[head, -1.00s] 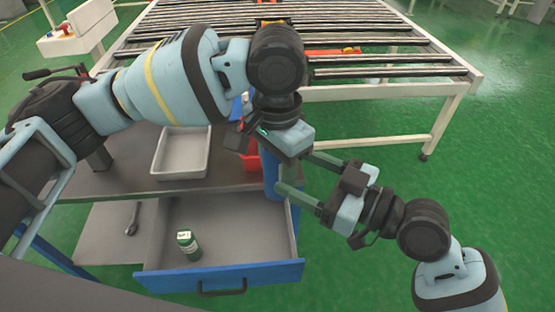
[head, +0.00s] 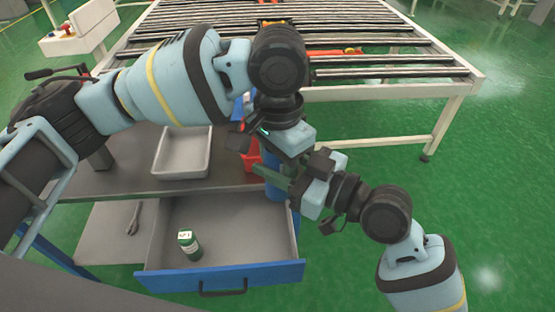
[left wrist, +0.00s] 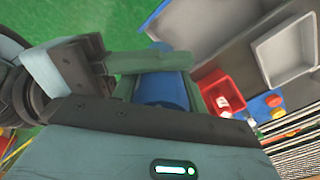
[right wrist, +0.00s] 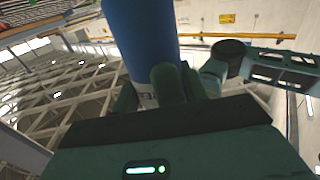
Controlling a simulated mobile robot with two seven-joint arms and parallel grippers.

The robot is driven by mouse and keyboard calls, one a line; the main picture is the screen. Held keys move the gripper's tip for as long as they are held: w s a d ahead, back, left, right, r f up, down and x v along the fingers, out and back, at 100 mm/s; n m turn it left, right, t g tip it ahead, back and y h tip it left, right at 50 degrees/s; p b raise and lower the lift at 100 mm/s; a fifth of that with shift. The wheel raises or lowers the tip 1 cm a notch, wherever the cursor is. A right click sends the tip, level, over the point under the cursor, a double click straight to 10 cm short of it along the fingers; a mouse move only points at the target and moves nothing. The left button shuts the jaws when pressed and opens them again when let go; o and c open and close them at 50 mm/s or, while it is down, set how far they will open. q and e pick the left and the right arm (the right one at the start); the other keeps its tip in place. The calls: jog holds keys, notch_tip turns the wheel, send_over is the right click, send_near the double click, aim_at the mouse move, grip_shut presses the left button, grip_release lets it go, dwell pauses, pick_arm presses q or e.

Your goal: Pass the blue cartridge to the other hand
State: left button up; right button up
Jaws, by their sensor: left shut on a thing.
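The blue cartridge (head: 275,188) stands about upright under my left wrist in the head view, above the drawer's right side. My left gripper (left wrist: 160,92) is shut on it; the cartridge shows between its green fingers in the left wrist view (left wrist: 168,90). My right gripper (right wrist: 158,90) comes in from the right, its fingers at the cartridge. In the right wrist view, the blue body (right wrist: 140,35) rises between these fingers, with a pale label partly hidden. Whether they press on it cannot be told.
A grey tray (head: 182,170) and a red bin (head: 248,160) stand on the bench behind. A roller conveyor (head: 450,90) lies at the back. Green floor is clear at right.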

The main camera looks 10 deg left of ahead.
jog(key=c, duration=0.5)
pick_arm(q)
jog(key=o, duration=1.2)
pick_arm(e)
jog(key=shift+c, duration=0.3)
jog(key=shift+w, duration=0.1)
